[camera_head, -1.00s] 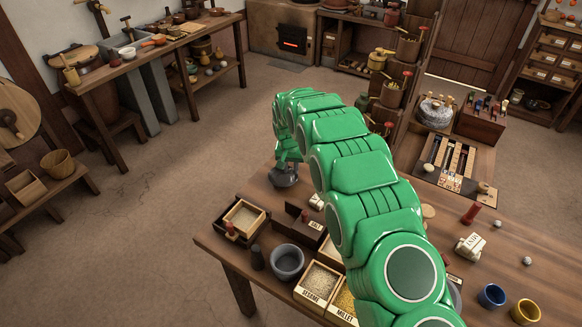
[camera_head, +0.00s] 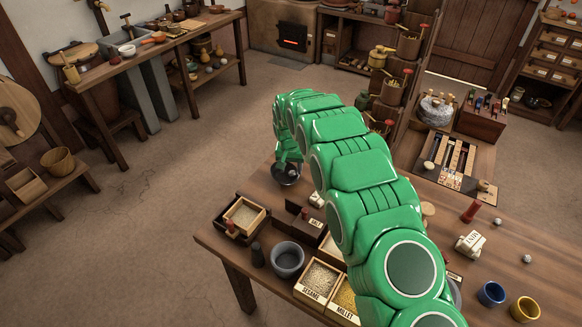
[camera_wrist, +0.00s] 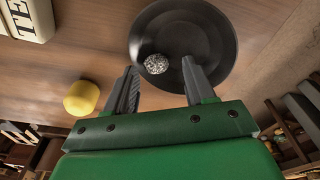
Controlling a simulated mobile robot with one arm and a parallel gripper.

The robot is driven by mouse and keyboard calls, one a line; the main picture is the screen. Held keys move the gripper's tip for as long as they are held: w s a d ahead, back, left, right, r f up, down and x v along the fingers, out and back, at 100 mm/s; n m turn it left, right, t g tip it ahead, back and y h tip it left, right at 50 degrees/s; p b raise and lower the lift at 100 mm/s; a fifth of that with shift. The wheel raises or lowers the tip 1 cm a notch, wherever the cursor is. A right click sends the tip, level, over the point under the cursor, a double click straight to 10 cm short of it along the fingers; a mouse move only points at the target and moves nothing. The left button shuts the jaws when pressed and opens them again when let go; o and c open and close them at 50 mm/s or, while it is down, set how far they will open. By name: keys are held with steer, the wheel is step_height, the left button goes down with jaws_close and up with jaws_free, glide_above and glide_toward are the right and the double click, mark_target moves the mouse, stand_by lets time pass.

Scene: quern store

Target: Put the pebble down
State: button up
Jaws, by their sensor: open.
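A grey speckled pebble (camera_wrist: 156,64) lies in a round dark dish (camera_wrist: 212,30) in the wrist view. My gripper (camera_wrist: 158,70) is open, with one finger to each side of the pebble in the picture. Clear gaps show between the pebble and both fingers, and nothing is held. In the head view the dark dish (camera_head: 284,180) stands at the far left part of the table, under my gripper (camera_head: 287,163). The pebble is too small to make out surely there.
A yellow rounded object (camera_wrist: 82,98) and a white lettered block (camera_wrist: 30,18) lie near the dish. The table (camera_head: 235,262) also bears a wooden tray (camera_head: 222,222), a grey bowl (camera_head: 287,262) and grain boxes (camera_head: 318,284). Floor lies beyond the table's edge.

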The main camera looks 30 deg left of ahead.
step_height(320, 180, up, 13)
steer(key=s, duration=0.1)
steer(key=shift+s+d, duration=0.2)
steer(key=shift+d, duration=0.05)
stand_by(0.3)
steer(key=shift+r, duration=0.1)
